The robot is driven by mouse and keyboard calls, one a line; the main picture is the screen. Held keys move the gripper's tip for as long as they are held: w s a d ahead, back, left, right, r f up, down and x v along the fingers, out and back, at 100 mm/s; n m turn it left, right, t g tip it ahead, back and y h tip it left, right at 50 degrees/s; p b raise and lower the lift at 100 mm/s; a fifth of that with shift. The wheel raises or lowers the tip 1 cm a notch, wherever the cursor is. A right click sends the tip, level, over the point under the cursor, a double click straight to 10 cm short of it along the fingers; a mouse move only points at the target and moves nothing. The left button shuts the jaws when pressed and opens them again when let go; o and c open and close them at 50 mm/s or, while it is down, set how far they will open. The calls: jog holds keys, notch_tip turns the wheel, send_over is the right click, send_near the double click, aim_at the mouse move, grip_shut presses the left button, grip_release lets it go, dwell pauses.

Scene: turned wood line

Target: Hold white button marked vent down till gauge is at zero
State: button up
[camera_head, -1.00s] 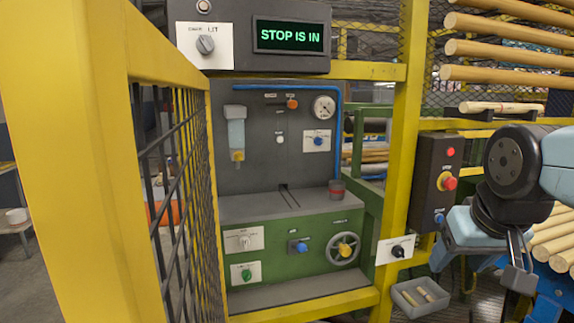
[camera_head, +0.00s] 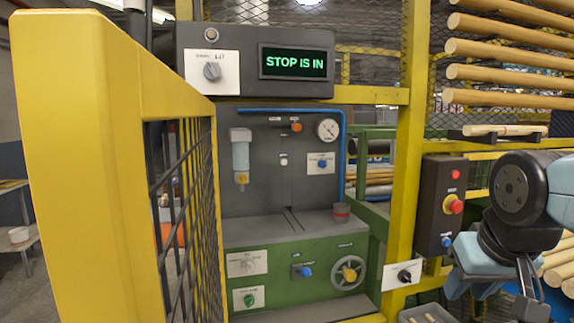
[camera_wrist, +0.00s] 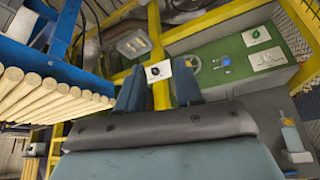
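The white button (camera_head: 283,159) sits on the grey upright panel (camera_head: 258,190), with a small label above it that is too small to read. The round gauge (camera_head: 327,130) is at the panel's upper right; its dark needle shows, but its reading is too small to tell. My gripper (camera_head: 527,290) is at the lower right in the head view, well apart from the panel. In the wrist view my gripper (camera_wrist: 158,88) has its two dark fingers apart, with nothing held between them. The white button cannot be made out there.
A yellow mesh gate (camera_head: 80,150) stands open at left. A display (camera_head: 296,62) reads "STOP IS IN". A yellow post (camera_head: 405,150) and a box with a red stop button (camera_head: 453,204) stand between panel and arm. Wooden rods (camera_wrist: 45,95) lie beside my gripper.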

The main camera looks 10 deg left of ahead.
grip_shut()
dwell(1.3)
